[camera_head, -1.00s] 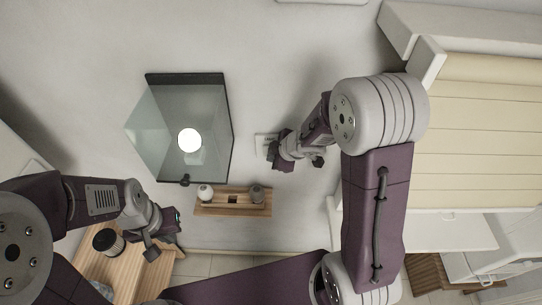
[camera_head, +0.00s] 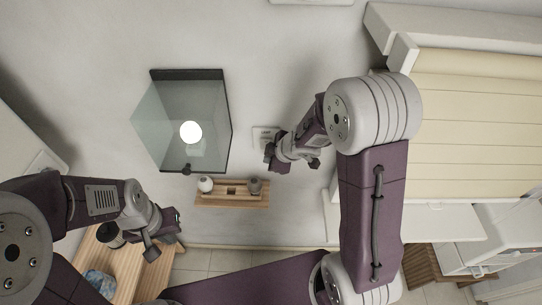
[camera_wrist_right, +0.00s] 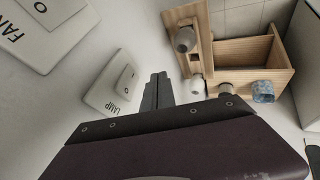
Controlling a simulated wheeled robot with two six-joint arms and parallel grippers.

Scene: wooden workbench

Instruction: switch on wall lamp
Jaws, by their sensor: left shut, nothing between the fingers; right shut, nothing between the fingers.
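The wall lamp (camera_head: 215,90) is a glass box with a dark frame around a bright white round bulb (camera_head: 191,132). A white switch plate marked LAMP (camera_wrist_right: 100,101) with a rocker (camera_wrist_right: 124,78) is on the wall in the right wrist view. A white plate (camera_head: 262,133) shows in the head view, partly behind my right gripper (camera_head: 276,164). The right gripper's fingers (camera_wrist_right: 158,91) are shut and empty, just right of the LAMP plate; I cannot tell whether they touch it. My left gripper (camera_head: 165,238) is shut and empty at lower left, far from the plate.
A larger plate marked FAN (camera_wrist_right: 48,30) is near the LAMP plate. A small wooden shelf (camera_head: 232,200) with round items sits below the lamp. A wooden unit (camera_head: 125,262) is at lower left, a cream blind (camera_head: 475,120) at right. The wall between lamp and plate is clear.

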